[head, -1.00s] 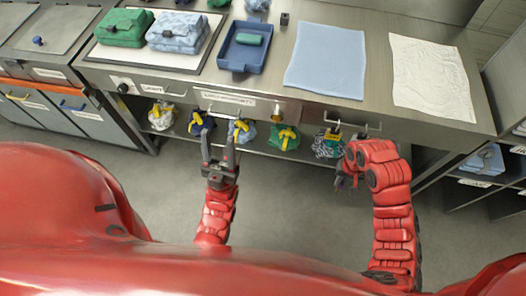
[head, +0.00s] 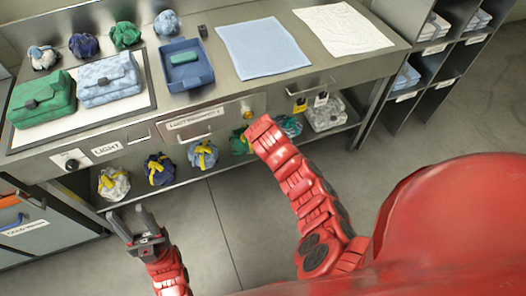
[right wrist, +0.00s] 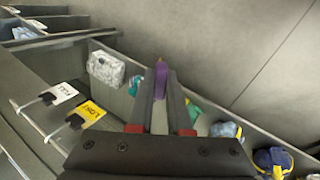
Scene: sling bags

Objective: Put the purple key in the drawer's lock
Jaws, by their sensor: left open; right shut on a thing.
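The purple key (right wrist: 161,79) is between the fingertips of my right gripper (right wrist: 160,88), which is shut on it. In the head view my right arm's red links hide that gripper and the key. The end of that arm is close to the drawer front (head: 160,138), just below and right of the brass-coloured lock (head: 246,112). I cannot tell the gap between key and lock. The lock is not identifiable in the right wrist view. My left gripper (head: 130,224) is open and empty, low in front of the shelf at the left.
The bench holds a blue tray (head: 206,81), green and pale blue bags, a blue cloth (head: 263,47) and a white cloth (head: 345,28). Bundled bags with yellow straps sit on the shelf below. A yellow tag (right wrist: 85,112) and white tag (right wrist: 58,93) hang on a rail. Floor in front is clear.

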